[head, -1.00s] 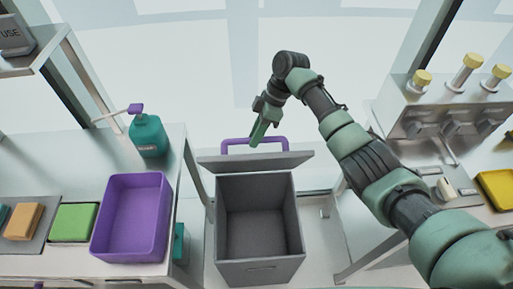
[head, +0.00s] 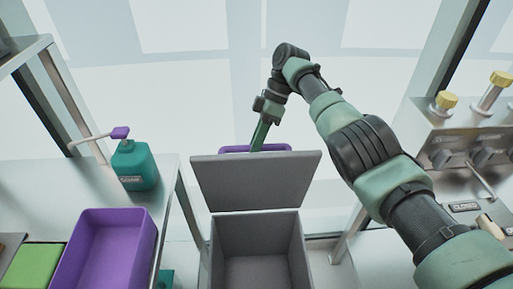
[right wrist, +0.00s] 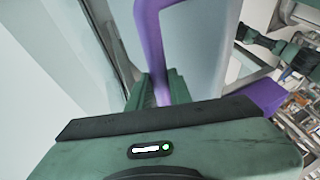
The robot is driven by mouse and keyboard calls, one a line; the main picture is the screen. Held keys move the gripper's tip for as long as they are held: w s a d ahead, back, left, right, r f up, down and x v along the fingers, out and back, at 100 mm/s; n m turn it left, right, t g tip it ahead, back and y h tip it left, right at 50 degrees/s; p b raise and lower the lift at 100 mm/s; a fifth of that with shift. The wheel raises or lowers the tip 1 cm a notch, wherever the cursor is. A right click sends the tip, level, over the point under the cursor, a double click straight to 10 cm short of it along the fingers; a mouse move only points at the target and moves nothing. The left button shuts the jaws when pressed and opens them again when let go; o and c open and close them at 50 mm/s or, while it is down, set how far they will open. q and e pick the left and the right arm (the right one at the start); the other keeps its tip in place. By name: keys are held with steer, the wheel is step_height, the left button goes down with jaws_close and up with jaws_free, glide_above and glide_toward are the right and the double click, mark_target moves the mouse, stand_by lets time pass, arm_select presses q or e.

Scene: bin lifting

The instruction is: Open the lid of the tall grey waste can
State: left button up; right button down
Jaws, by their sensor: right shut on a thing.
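The tall grey waste can (head: 258,238) stands at the bottom middle of the head view, its dark inside showing. Its grey lid (head: 254,182) is raised and stands steeply at the back of the opening. A purple handle (head: 233,149) shows behind the lid's upper edge and crosses the right wrist view (right wrist: 152,45). My right gripper (head: 258,143) reaches down behind the lid. Its fingers (right wrist: 159,90) are shut on the purple handle; the fingertips are partly hidden. My left gripper is not in view.
A left counter holds a purple bin (head: 105,250), a green block (head: 33,267) and a teal soap bottle (head: 135,165). A steel unit with yellow-capped knobs (head: 445,100) stands at the right, beside my right arm. Bright floor lies beyond the can.

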steer(key=shift+d+f, duration=0.1)
steer(key=shift+f, duration=0.35)
steer(key=c, duration=1.3)
jaws_free()
steer(key=shift+c, duration=0.2)
steer(key=shift+o, duration=0.2)
steer(key=shift+w+f, duration=0.1)
steer(key=shift+w, duration=0.25)
steer(key=shift+s+r, duration=0.15)
steer(key=shift+r, duration=0.4)
step_height(320, 180, up, 19)
steer(key=p, duration=0.8)
